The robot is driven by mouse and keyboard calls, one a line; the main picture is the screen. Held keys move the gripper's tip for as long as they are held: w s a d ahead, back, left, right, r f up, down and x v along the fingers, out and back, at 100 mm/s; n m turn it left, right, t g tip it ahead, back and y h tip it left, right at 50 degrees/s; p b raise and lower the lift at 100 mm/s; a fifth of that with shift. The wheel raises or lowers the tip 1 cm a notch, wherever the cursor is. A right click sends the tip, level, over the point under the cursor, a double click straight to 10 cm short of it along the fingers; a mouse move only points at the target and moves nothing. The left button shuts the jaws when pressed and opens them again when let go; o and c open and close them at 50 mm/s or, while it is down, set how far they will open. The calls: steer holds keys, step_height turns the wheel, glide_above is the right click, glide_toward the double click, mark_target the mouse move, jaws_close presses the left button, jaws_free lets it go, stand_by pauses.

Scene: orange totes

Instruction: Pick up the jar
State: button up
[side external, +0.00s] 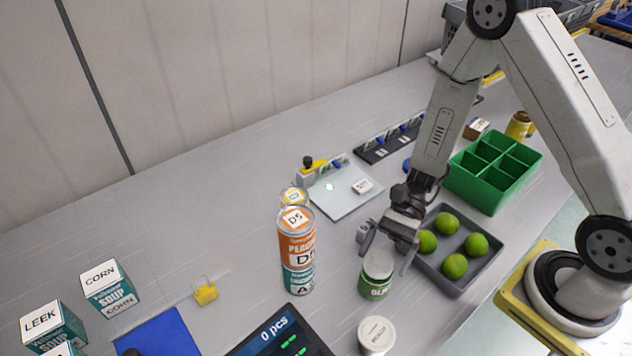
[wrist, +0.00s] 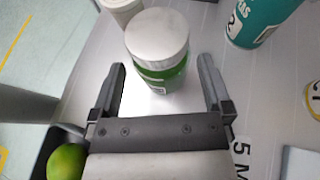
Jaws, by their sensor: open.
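A jar with a white lid and a green label (side external: 375,280) stands upright on the grey table, in front of the dark tray. It also shows in the wrist view (wrist: 158,50), its lid toward the camera, just beyond and between the fingertips. My gripper (side external: 388,254) is open above and behind the jar in the side view, with one finger on each side. In the wrist view my gripper (wrist: 163,80) is wide open and empty. I cannot tell whether either finger touches the jar.
A dark tray of green limes (side external: 452,288) lies right of the jar. A white-lidded container (side external: 376,335) stands close in front. Stacked cans (side external: 297,250) stand to the left. A green divided box (side external: 493,203) and a glass plate (side external: 342,202) are behind. A display (side external: 275,340) lies front left.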

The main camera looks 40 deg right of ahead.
mark_target(377, 271)
steer(key=shift+x, duration=1.75)
jaws_close()
steer(key=shift+r, duration=0.2)
steer(key=shift+r, duration=4.9)
